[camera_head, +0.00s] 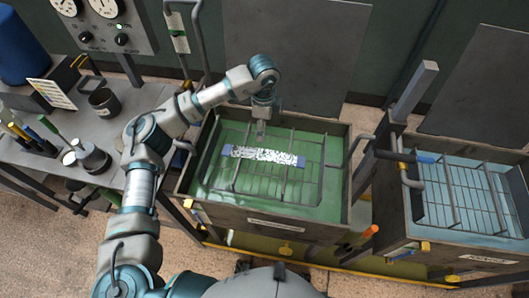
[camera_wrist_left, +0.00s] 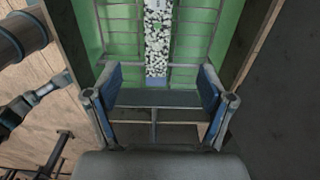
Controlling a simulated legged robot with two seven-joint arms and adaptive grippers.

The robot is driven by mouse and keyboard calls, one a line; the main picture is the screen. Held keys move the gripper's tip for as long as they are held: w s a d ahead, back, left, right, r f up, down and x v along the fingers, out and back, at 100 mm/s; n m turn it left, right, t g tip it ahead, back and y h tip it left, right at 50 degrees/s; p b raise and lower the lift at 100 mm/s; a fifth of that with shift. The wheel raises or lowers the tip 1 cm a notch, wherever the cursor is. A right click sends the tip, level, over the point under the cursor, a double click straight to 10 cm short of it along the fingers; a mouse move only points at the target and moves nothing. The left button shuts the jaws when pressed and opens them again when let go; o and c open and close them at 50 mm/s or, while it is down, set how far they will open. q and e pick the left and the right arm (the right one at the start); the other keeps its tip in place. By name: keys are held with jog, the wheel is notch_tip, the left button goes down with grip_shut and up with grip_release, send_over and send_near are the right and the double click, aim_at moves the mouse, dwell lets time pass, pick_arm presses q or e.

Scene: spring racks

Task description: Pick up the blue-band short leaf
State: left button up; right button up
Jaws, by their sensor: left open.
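The blue-band short leaf (camera_head: 265,155) is a flat strip, speckled white and dark, with a blue band at each end. It lies across the wire rack (camera_head: 243,178) in the green tank (camera_head: 280,227). In the left wrist view the speckled strip (camera_wrist_left: 158,35) runs up from between the fingers, with its near blue band (camera_wrist_left: 156,82) in line with the gap. My left gripper (camera_head: 261,134) hangs at the far side of the leaf, near its middle in the head view. Its two blue-padded fingers (camera_wrist_left: 159,88) are spread and empty. My right gripper is not in view.
A second tank (camera_head: 458,249) with pale blue liquid and a wire rack stands at the right. A grey bench (camera_head: 95,130) at the left holds a dark mug (camera_head: 103,102) and tools in holders. An orange-tipped handle (camera_head: 371,230) sticks out beside the green tank.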

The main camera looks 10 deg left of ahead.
pick_arm(q)
send_over(263, 153)
jog(key=f, duration=0.9)
jog(key=shift+w+f, duration=0.1)
jog(key=shift+w, duration=0.15)
jog(key=shift+s+f, duration=0.15)
jog(key=shift+f, duration=1.35)
jog(key=shift+s+f, duration=0.15)
jog(key=shift+f, duration=1.35)
jog(key=shift+r, duration=0.1)
grip_shut()
